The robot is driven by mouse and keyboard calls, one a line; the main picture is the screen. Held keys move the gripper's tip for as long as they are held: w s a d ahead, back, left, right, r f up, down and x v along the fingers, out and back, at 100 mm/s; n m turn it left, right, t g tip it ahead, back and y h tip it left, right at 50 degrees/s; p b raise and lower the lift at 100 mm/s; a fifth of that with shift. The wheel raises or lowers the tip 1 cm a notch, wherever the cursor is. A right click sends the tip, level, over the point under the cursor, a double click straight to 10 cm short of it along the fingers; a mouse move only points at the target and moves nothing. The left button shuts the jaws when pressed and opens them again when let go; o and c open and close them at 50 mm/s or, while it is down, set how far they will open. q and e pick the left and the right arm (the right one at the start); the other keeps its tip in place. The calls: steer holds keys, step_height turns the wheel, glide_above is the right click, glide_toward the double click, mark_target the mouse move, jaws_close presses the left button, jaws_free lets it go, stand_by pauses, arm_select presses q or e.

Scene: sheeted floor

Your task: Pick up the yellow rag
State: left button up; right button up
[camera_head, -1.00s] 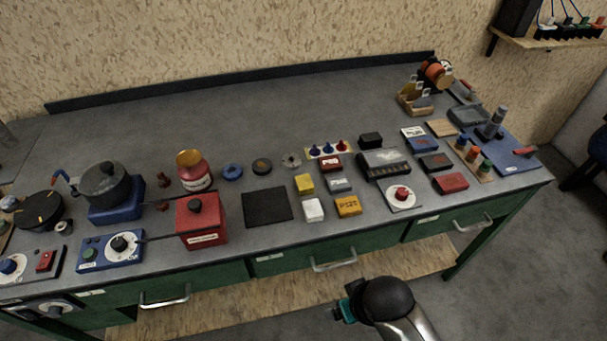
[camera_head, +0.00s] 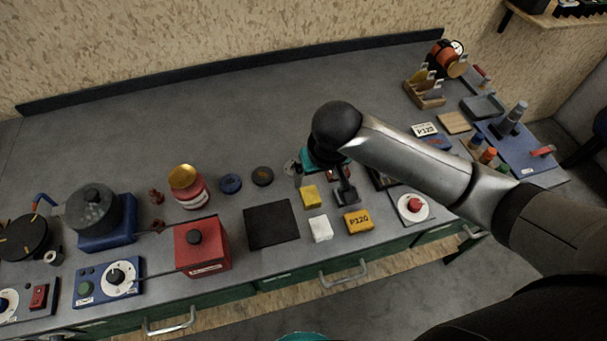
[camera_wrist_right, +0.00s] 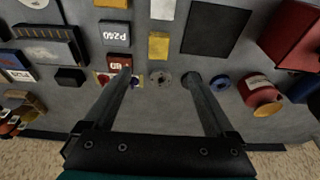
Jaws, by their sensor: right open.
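The yellow rag (camera_head: 310,196) is a small folded yellow block on the grey workbench, right of the black square pad. It also shows in the right wrist view (camera_wrist_right: 158,46), near the top centre. My right gripper (camera_head: 322,186) is over the bench at the rag's far side, its fingers pointing down. In the right wrist view the two fingers (camera_wrist_right: 158,78) are wide apart with nothing between them, and the rag lies just past their tips. My left gripper is not seen.
A white block (camera_head: 320,228) and an orange P120 block (camera_head: 358,221) lie close to the rag. The black pad (camera_head: 270,224) and a red box (camera_head: 201,246) are to the left. A dial with a red knob (camera_head: 412,205) is to the right. The back of the bench is clear.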

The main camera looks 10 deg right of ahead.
steer(key=b, duration=0.1)
glide_toward(311, 195)
steer(key=x, duration=0.3)
steer(key=shift+f+b, duration=0.4)
steer(key=shift+a+f, duration=0.1)
steer(key=shift+w+f, duration=0.1)
steer(key=shift+f, duration=0.1)
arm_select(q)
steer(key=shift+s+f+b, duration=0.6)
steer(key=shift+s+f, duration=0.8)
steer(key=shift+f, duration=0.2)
arm_select(e)
steer(key=shift+x, duration=2.4)
steer(key=shift+w+r, duration=0.1)
steer(key=shift+c, duration=0.2)
jaws_close()
